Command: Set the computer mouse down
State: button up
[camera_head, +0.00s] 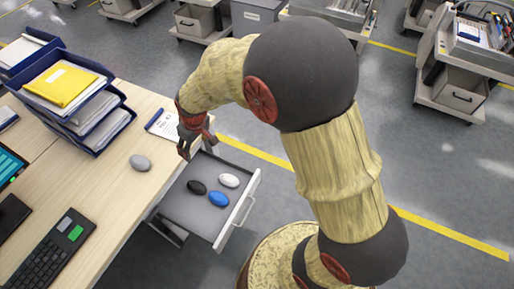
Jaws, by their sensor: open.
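Several computer mice are in view. A grey mouse (140,162) lies on the wooden desk (105,205). A black mouse (197,187), a white mouse (229,180) and a blue mouse (218,199) lie in the open drawer (185,212) at the desk's right edge. My gripper (198,152) is open above the back end of the drawer, beside the desk edge. I see nothing between its fingers. It is apart from the mice in the drawer.
A stack of blue trays (88,115) with papers and a yellow folder (62,85) stands on the desk. A notepad (163,124) lies near the desk's edge. A keyboard (45,262) is at lower left. Trolleys (465,60) stand beyond the open grey floor.

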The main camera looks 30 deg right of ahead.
jog(key=s+d+r+m+t, duration=0.1)
jog(key=s+d+r, duration=0.2)
jog(key=s+r, duration=0.45)
jog(key=s+d+r+m+t, duration=0.15)
jog(key=s+d+r, duration=0.25)
jog(key=r, duration=0.6)
jog(key=s+d+r+m, duration=0.1)
jog(key=s+d+r, duration=0.1)
jog(key=s, duration=0.4)
jog(key=s+d+r+m+h, duration=0.1)
jog(key=s+d+r, duration=0.1)
jog(key=s, duration=0.5)
jog(key=shift+s+r, duration=0.25)
jog(key=shift+r, duration=0.2)
jog(key=shift+a+m+t, duration=0.1)
jog(key=shift+m+t, duration=0.15)
